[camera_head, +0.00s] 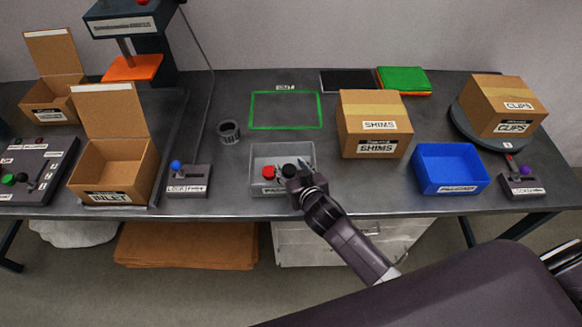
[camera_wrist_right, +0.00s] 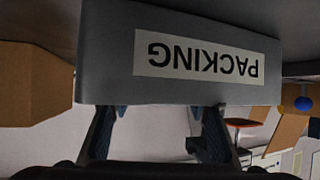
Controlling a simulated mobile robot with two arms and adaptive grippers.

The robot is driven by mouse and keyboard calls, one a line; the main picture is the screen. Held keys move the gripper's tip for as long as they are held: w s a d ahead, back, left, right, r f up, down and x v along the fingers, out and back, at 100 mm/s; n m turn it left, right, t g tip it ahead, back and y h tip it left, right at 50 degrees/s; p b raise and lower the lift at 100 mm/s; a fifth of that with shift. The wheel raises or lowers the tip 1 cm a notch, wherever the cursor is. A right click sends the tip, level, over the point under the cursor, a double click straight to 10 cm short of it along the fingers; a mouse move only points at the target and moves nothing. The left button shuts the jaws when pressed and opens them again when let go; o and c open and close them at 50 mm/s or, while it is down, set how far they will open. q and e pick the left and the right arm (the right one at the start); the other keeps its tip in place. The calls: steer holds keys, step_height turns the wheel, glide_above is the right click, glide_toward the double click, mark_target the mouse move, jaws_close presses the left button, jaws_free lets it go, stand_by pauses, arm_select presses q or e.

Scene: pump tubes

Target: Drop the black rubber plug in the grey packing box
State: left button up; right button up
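The grey packing box (camera_head: 256,159) stands near the table's front edge in the head view. A round black piece (camera_head: 289,171), which looks like the rubber plug, shows inside it beside a red piece (camera_head: 268,172). My right gripper (camera_head: 301,170) is at the box's front right, its fingertips over the rim. In the right wrist view the box's PACKING face (camera_wrist_right: 200,55) shows upside down. The fingers (camera_wrist_right: 160,115) stand apart with nothing seen between them; their tips pass behind the box's edge. My left gripper is not in view.
A blue bin (camera_head: 449,169) and a SHIMS carton (camera_head: 374,125) stand to the right. A lever block (camera_head: 188,182) and an open INLET carton (camera_head: 113,172) stand to the left. A dark ring-shaped cup (camera_head: 229,131) and an empty green outline (camera_head: 285,110) lie behind the box.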

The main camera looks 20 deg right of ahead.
steer(key=shift+s+f, duration=0.2)
steer(key=shift+f, duration=0.15)
steer(key=shift+r+p, duration=0.45)
steer(key=shift+r, duration=0.1)
steer(key=b+v, duration=0.1)
steer(key=v, duration=1.1)
steer(key=shift+w+r, duration=0.2)
steer(key=shift+r, duration=0.1)
